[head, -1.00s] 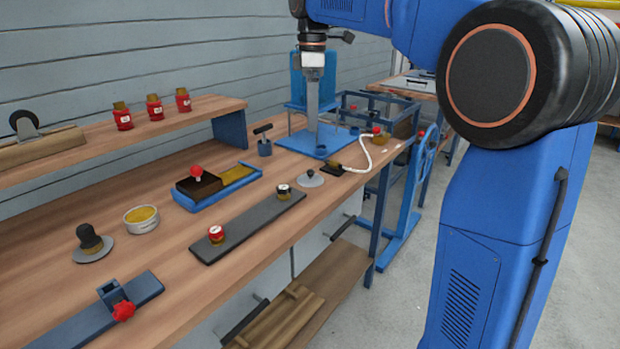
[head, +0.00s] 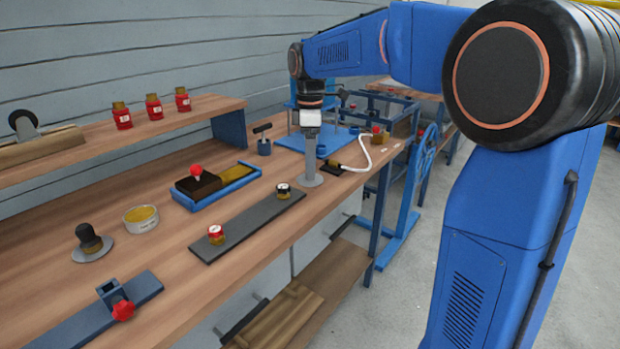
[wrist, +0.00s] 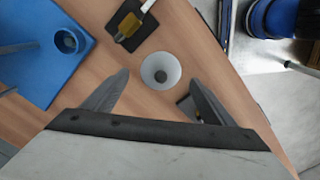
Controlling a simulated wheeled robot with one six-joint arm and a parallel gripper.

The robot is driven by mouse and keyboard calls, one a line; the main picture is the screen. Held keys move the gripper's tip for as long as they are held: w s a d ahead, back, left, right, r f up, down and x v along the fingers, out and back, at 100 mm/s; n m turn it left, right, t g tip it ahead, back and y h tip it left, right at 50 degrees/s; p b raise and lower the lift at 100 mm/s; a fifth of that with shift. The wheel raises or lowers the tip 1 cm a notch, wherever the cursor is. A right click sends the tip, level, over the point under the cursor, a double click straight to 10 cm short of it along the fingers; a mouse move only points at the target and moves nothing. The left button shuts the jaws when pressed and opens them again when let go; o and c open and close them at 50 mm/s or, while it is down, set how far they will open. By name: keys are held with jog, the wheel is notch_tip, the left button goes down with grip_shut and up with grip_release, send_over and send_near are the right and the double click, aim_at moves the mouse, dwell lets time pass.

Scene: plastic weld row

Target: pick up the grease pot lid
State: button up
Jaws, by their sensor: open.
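I cannot tell the exact height of the tips above the bench.
A dark pad with a yellow-topped piece (wrist: 130,24) lies close beyond the lid. A blue base plate (head: 300,139) stands behind it. A dark strip (head: 248,225) with two small jars lies to the left. An open tin (head: 141,219) and another black-knobbed disc (head: 92,247) sit farther left.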

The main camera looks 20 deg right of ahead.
jog(key=shift+f, duration=1.4)
jog(key=c, duration=1.1)
jog(key=shift+r, duration=0.15)
notch_tip(320, 180, up, 10)
jog(key=shift+f, duration=0.15)
jog(key=shift+a, duration=0.15)
